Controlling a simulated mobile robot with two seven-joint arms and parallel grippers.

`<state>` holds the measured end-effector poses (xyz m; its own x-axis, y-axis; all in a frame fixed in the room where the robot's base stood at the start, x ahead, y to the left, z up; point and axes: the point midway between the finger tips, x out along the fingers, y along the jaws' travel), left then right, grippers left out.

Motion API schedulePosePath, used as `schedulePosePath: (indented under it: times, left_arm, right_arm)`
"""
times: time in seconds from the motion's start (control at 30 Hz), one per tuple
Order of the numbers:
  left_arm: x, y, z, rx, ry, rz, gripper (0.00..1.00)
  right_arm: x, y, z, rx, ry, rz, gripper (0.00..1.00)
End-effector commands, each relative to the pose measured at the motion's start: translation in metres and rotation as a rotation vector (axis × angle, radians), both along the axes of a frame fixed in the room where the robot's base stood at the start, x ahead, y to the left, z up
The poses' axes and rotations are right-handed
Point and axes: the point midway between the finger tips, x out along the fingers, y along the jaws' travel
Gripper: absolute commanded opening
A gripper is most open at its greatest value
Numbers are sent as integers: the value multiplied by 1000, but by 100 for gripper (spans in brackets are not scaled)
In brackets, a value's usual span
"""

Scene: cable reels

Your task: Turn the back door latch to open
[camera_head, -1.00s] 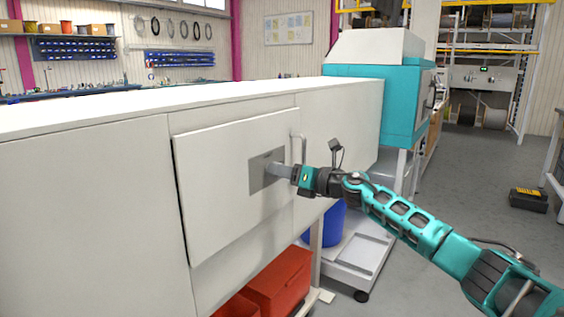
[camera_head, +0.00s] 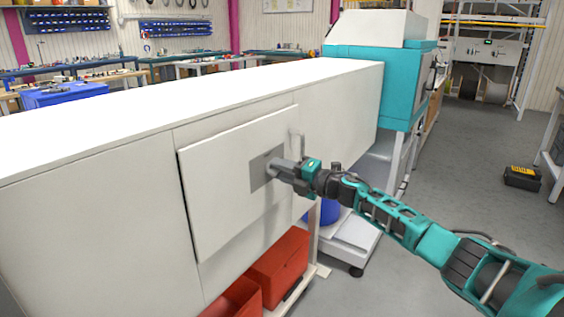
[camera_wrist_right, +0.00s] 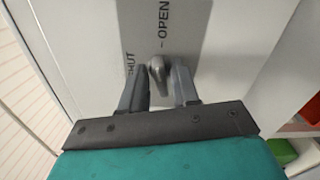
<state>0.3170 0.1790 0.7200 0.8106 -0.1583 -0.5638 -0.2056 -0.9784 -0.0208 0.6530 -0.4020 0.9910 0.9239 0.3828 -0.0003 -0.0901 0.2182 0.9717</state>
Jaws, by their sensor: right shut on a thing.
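The back door (camera_head: 222,195) is a pale panel on the side of the long white machine. It carries a grey latch plate (camera_head: 258,182). In the right wrist view the plate (camera_wrist_right: 190,22) is marked OPEN and SHUT, and a small grey latch knob (camera_wrist_right: 158,76) stands out from it. My right gripper (camera_wrist_right: 161,80) is shut on the knob, one finger on either side. In the head view my right gripper (camera_head: 276,170) is at the plate and hides the knob. The door looks closed against the machine. My left gripper is not in view.
Red bins (camera_head: 280,262) sit below the machine. A teal and white unit (camera_head: 375,75) stands at its far end. The grey floor at right is mostly clear.

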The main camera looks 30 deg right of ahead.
Motion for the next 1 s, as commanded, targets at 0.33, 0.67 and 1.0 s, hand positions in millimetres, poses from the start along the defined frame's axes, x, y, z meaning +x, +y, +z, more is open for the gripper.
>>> schedulePosePath:
  times: [0.33, 0.67, 1.0]
  left_arm:
    - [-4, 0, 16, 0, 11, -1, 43]
    - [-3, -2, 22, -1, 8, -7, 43]
    - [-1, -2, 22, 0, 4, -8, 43]
  right_arm:
    - [0, 0, 1, 180, 74, -1, 0]
    - [0, -1, -1, 234, 96, -2, 0]
    - [0, -1, -1, 237, 98, -2, 0]
